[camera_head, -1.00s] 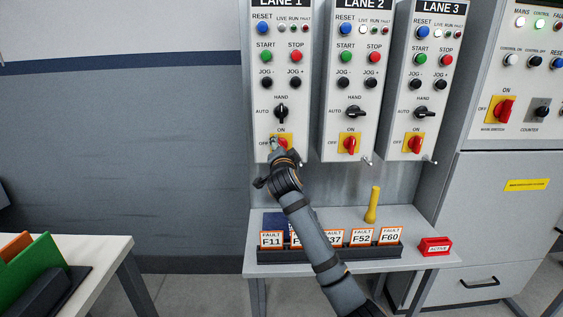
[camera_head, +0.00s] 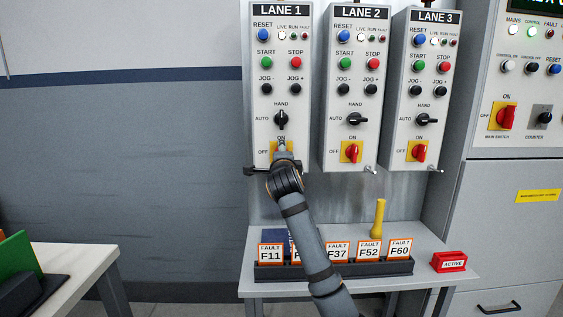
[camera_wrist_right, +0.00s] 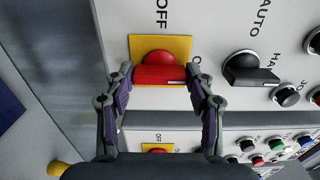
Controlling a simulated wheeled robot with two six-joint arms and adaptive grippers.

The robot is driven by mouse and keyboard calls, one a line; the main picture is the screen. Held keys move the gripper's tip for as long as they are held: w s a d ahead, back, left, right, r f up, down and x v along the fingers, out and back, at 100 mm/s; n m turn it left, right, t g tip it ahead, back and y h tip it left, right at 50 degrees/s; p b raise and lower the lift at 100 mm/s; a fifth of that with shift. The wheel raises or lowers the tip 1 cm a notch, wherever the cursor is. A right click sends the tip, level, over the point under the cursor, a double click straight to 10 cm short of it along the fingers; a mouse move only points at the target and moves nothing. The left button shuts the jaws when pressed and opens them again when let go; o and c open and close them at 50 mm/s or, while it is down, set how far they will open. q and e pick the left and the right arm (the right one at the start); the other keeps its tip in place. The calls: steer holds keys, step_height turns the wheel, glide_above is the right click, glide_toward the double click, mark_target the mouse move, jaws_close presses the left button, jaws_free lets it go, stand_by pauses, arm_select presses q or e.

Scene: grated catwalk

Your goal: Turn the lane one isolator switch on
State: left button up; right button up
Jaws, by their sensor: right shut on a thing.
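The lane one isolator is a red handle (camera_wrist_right: 158,77) on a yellow plate (camera_wrist_right: 180,46), low on the LANE 1 panel (camera_head: 299,75). In the head view my right gripper covers most of it. My right gripper (camera_wrist_right: 160,74) is shut on the red handle, one finger at each end. In the wrist view, which is turned sideways, the handle lies along the picture's width. Its white mark is at the right end, on the side of the partly seen ON label; OFF is above. My left gripper is not in view.
The LANE 2 panel (camera_head: 330,115) and LANE 3 panel (camera_head: 402,110) stand close on the right. The lane one black selector (camera_head: 281,119) is just above my gripper. Below is a shelf with a rack of fault cards (camera_head: 336,250), a yellow peg (camera_head: 379,217) and a red ACTIVE block (camera_head: 449,261).

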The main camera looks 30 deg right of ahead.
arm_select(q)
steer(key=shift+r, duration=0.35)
arm_select(e)
steer(key=o, duration=1.2)
steer(key=shift+c, duration=0.2)
steer(key=v, duration=1.2)
